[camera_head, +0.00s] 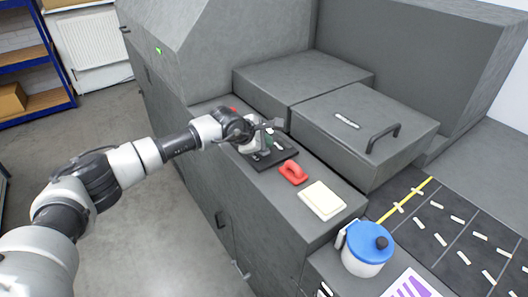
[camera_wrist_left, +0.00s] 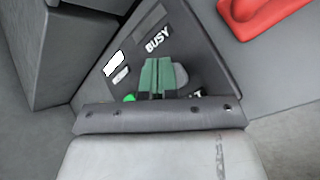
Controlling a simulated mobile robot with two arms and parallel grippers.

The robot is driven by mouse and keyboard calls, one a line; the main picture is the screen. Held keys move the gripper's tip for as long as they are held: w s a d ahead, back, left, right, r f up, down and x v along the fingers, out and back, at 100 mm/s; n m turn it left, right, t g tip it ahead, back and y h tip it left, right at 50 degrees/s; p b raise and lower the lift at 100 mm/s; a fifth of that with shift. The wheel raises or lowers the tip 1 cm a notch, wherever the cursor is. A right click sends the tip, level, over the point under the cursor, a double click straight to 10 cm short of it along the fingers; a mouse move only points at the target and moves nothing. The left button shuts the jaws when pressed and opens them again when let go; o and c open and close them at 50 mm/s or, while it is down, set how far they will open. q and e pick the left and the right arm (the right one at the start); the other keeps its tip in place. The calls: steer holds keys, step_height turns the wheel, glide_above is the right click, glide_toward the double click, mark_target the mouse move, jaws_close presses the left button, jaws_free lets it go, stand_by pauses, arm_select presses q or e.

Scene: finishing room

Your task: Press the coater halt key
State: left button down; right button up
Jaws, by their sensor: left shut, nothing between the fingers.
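The dark control panel (camera_head: 284,156) lies on the grey machine's ledge, with small white labels. In the left wrist view the panel (camera_wrist_left: 205,62) shows a "BUSY" label (camera_wrist_left: 158,39), a bright green spot (camera_wrist_left: 129,98) and a round grey part (camera_wrist_left: 181,75). My left gripper (camera_head: 267,139) is over the panel, shut and empty. Its greenish fingertips (camera_wrist_left: 157,74) are together in front of the panel. They and the hand hide part of it, including most of a label ending in "T". I cannot tell which key is the halt key, or whether the fingertips touch anything.
A red object (camera_head: 293,172) and a cream pad (camera_head: 322,200) lie right of the panel. A blue-lidded pot (camera_head: 367,249) stands nearer. A raised housing with a handle (camera_head: 384,138) stands behind. A red spot (camera_head: 233,109) shows beyond my wrist. Open floor lies left.

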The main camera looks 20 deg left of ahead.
arm_select(q)
steer(key=shift+f+b, duration=0.5)
stand_by(0.7)
steer(key=shift+r, duration=0.15)
steer(key=shift+r+p, duration=0.3)
steer(key=shift+r, duration=0.45)
steer(key=shift+r+p, duration=1)
steer(key=shift+r, duration=1.5)
